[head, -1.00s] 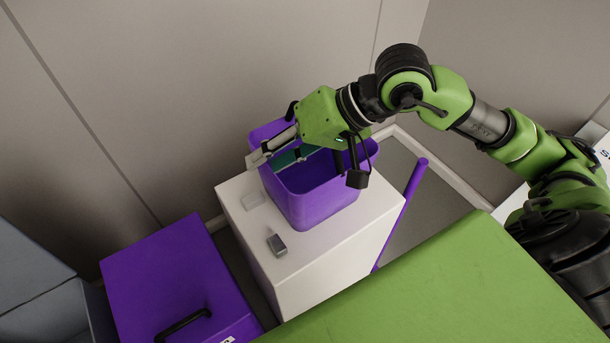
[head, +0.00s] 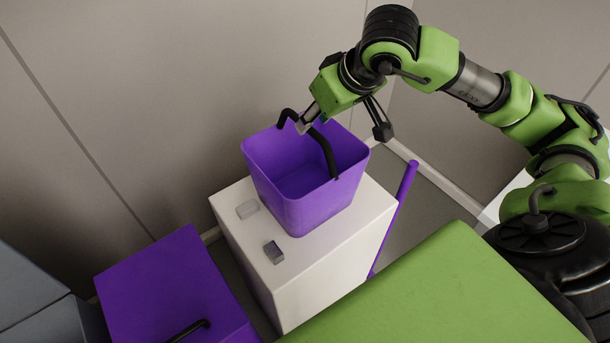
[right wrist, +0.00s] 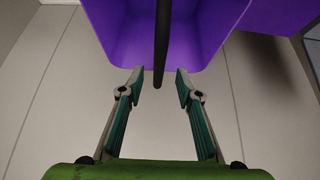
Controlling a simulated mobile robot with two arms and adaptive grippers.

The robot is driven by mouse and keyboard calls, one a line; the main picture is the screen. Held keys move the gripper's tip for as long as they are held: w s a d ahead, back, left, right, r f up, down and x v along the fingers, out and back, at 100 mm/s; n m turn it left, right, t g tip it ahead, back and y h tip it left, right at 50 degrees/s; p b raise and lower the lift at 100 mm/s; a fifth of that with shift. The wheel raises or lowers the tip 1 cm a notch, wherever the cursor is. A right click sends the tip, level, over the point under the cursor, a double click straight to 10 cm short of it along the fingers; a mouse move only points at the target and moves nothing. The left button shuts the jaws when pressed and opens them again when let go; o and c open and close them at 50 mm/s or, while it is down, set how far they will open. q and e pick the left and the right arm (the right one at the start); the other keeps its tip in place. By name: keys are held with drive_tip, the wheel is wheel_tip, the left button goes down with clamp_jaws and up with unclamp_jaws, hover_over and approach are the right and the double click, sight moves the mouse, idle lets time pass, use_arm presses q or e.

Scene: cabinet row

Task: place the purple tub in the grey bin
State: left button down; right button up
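The purple tub (head: 305,195) stands upright on a white block, its inside empty where I can see. Its black handle (head: 325,152) arches over the opening. My right gripper (head: 305,124) is at the handle, above the tub's far rim. In the right wrist view the fingers (right wrist: 158,78) are apart, with the handle (right wrist: 161,40) between them and a gap on both sides. The tub (right wrist: 125,35) shows beyond the fingertips. A blue-grey box-like thing (head: 35,290) is cut off at the lower left; I cannot tell if it is the grey bin. My left gripper is out of view.
Two small grey blocks (head: 273,252) (head: 247,209) lie on the white block (head: 325,270) beside the tub. A purple box (head: 170,285) with a black handle stands at the left. A purple pole (head: 393,220) leans at the right. A green surface (head: 450,290) fills the lower right.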

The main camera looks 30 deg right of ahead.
drive_tip(key=shift+w+p+x, duration=0.2)
drive_tip(key=shift+p+x, duration=0.5)
drive_tip(key=shift+x, duration=2.3)
drive_tip(key=shift+r, duration=0.15)
clamp_jaws()
